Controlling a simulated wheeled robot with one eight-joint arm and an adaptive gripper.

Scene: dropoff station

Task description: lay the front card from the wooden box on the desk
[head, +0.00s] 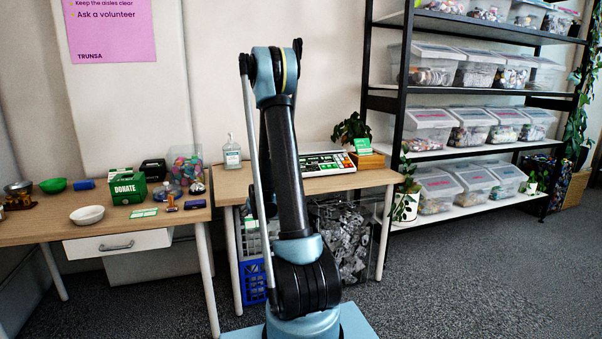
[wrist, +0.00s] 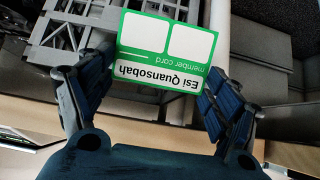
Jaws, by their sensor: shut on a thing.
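In the wrist view my gripper (wrist: 160,95) is shut on a white and green member card (wrist: 164,48). The card reads "Esi Quansobah" upside down and sits between the two dark blue fingers. In the head view my arm stands in the middle and my gripper is hidden behind it. The small wooden box (head: 368,161) stands at the right end of the right desk (head: 335,183), with a green and white card (head: 363,146) showing upright at it. In the wrist view a pale desk edge (wrist: 150,110) runs below the card.
The left desk (head: 60,230) holds a green donate box (head: 127,186), bowls and a flat green card (head: 143,212). Shelves (head: 470,150) stand at right.

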